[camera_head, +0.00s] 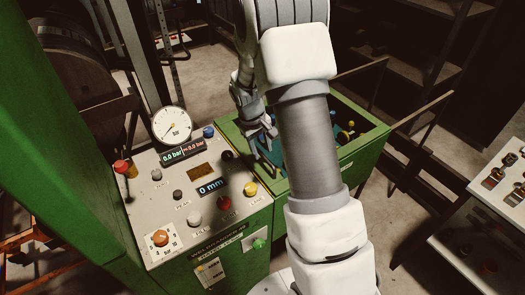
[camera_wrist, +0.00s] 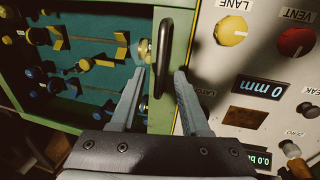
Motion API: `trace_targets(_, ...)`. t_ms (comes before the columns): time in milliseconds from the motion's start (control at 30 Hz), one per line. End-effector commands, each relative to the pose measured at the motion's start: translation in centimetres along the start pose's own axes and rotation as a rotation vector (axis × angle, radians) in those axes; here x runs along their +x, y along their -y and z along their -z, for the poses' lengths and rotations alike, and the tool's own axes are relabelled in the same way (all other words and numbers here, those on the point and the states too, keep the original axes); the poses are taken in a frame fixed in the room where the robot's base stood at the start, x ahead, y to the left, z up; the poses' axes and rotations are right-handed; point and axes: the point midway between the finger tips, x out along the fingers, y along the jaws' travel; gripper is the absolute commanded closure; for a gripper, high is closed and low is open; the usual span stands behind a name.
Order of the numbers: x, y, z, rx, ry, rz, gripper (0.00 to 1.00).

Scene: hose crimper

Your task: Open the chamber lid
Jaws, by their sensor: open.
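The chamber is a green-framed box (camera_head: 360,148) right of the control panel, partly hidden behind my arm. The wrist view shows its teal interior (camera_wrist: 95,50) with several yellow, black and blue fittings. A black bar handle (camera_wrist: 174,45) is on the green frame strip (camera_wrist: 162,121) beside the control panel. I cannot tell whether a clear lid pane covers the interior. My gripper (camera_wrist: 160,78) is open, one finger on each side of the handle's lower part, not closed on it. In the head view my gripper (camera_head: 257,117) is over the box's left edge.
The control panel (camera_head: 177,195) has a round gauge (camera_head: 171,125), several buttons and knobs, and a red-topped lever (camera_head: 122,167). A white rack with fittings (camera_head: 490,225) stands at right. Dark shelves are behind. Bare floor shows behind the box.

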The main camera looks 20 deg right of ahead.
Motion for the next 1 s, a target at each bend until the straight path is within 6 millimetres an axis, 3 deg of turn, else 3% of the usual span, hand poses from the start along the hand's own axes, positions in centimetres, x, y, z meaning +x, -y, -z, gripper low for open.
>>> trace_targets(200,1.6,0.0,0.0,0.0,0.0,0.0,0.54)
trace_targets(467,1.7,0.0,0.0,0.0,-0.001,-0.001,0.54)
trace_targets(567,1.7,0.0,0.0,0.0,-0.001,-0.001,0.67)
trace_targets(733,1.7,0.0,0.0,-0.001,-0.001,-0.001,0.97)
trace_targets(1000,1.7,0.0,0.0,-0.001,-0.001,-0.001,1.0)
